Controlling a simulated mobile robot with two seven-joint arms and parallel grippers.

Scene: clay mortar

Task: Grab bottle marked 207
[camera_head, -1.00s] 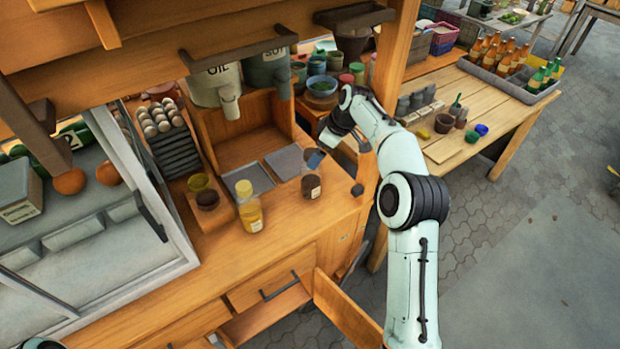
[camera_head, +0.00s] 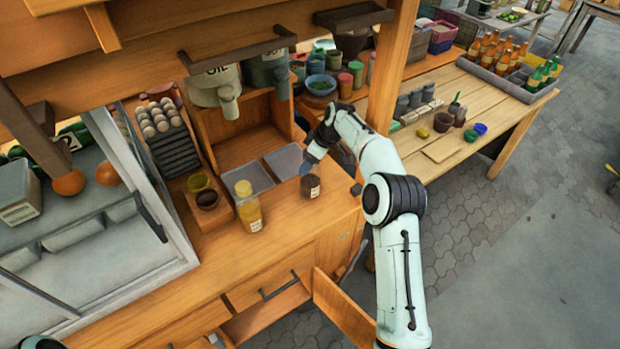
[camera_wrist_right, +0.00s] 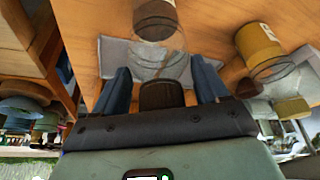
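Two small bottles stand upright on the wooden counter (camera_head: 275,235). The dark brown bottle (camera_head: 312,187) is on the right and the yellow bottle (camera_head: 250,214) is to its left. Both have pale labels whose marks are too small to read here. My right gripper (camera_head: 308,163) is over the dark bottle's top, partly hiding it. In the right wrist view, its blue fingers (camera_wrist_right: 160,88) are apart, one on each side of the dark cap, with gaps visible. The dark bottle's clear upper part and brown contents (camera_wrist_right: 156,20) show beyond. The yellow bottle (camera_wrist_right: 262,45) stands to the right. My left gripper is out of view.
Two grey trays (camera_head: 248,178) lie behind the bottles. Small bowls (camera_head: 208,199) sit left of them, near an egg rack (camera_head: 160,120). Oil and soy dispensers (camera_head: 217,87) hang above under a shelf. An open cabinet door (camera_head: 343,308) sticks out below the counter front.

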